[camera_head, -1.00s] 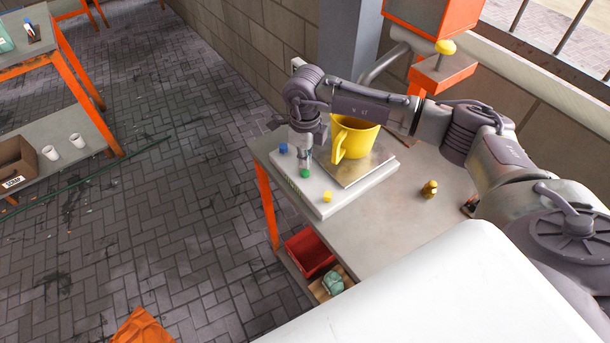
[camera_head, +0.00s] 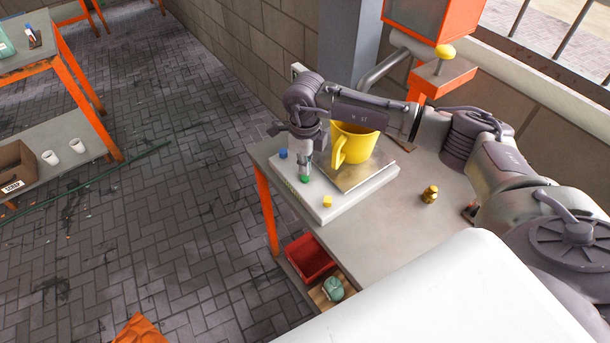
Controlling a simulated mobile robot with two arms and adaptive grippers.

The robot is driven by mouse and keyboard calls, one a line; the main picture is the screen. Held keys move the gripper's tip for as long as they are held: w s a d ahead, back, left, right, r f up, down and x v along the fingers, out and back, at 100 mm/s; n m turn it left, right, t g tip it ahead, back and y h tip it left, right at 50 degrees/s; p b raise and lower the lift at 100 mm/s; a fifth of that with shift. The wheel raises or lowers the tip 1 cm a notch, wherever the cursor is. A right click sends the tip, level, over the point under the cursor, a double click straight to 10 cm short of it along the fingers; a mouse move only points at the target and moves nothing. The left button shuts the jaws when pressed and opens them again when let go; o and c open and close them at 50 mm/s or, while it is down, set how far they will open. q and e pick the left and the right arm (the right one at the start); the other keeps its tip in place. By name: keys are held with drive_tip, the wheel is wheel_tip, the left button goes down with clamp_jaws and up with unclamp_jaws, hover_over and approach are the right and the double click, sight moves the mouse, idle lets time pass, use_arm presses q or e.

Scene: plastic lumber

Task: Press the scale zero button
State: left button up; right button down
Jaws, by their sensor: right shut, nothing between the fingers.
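The scale (camera_head: 345,196) is a pale box with a metal weighing plate (camera_head: 372,172), on a grey table. A yellow mug (camera_head: 355,143) stands upright on the plate. Along the scale's near-left edge are a blue button (camera_head: 283,153), a green button (camera_head: 305,179) and a yellow button (camera_head: 327,201). I cannot read which is the zero button. My right gripper (camera_head: 305,174) is shut and empty, pointing down with its tips at the green button; they look touching or nearly so. My left gripper is not in view.
A small brass weight (camera_head: 430,194) stands on the table (camera_head: 385,235) right of the scale. A red bin (camera_head: 310,257) sits on the lower shelf. An orange machine (camera_head: 440,75) stands behind. Another table with white cups (camera_head: 78,146) is at left.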

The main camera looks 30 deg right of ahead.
drive_tip(key=shift+f, duration=0.1)
idle(0.4)
drive_tip(key=shift+f+b, duration=1.15)
drive_tip(key=shift+f, duration=0.05)
drive_tip(key=shift+r, duration=0.15)
drive_tip(key=shift+r+p, duration=1.2)
drive_tip(key=shift+r, duration=0.75)
drive_tip(key=shift+f, duration=0.1)
